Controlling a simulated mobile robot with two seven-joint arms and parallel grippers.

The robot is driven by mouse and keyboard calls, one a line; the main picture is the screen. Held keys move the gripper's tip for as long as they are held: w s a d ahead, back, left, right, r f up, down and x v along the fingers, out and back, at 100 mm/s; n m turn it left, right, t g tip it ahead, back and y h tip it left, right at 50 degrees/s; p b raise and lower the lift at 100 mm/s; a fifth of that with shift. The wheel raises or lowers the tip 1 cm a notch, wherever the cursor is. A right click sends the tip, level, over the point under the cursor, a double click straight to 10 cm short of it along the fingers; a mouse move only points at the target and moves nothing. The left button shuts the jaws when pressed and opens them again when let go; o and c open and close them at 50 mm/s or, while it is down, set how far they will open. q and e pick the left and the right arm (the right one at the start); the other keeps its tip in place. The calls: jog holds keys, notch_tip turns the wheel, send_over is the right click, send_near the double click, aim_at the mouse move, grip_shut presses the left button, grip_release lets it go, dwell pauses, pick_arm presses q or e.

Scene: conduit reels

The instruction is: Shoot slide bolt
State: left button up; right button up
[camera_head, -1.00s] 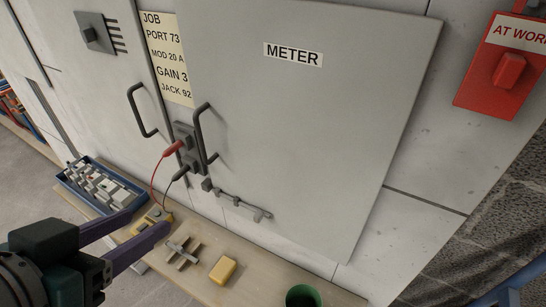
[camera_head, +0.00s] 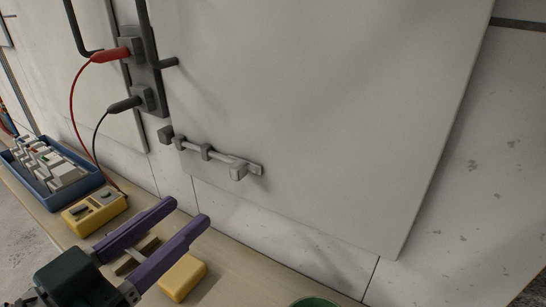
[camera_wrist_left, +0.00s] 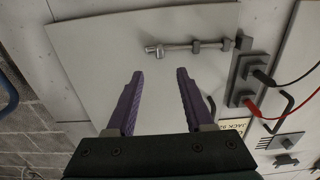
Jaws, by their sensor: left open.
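A grey slide bolt (camera_head: 222,158) is mounted low on the pale grey cabinet door (camera_head: 320,90). Its bar runs through brackets, with a blocky knob (camera_head: 238,171) at its right end and a keeper block (camera_head: 166,134) beyond the door's left edge. In the left wrist view the bolt (camera_wrist_left: 190,46) lies ahead of the fingers, with the knob at its left end. My left gripper (camera_head: 187,218) has purple fingers, open and empty, below the bolt and apart from it. It also shows in the left wrist view (camera_wrist_left: 159,76). My right gripper is not in view.
On the bench (camera_head: 225,285) stand a blue tray of parts (camera_head: 55,190), a yellow meter (camera_head: 95,212), a yellow block (camera_head: 183,278) and a green cup (camera_head: 314,302). Red (camera_head: 110,55) and black (camera_head: 124,104) probes with cables hang left of the bolt.

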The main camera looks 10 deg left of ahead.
aim_at(232, 173)
pick_arm(q)
jog(key=b+x, duration=0.2)
jog(key=x, duration=0.7)
jog(key=shift+w+d, duration=0.15)
jog(key=shift+w, duration=0.15)
grip_shut()
dwell(1.0)
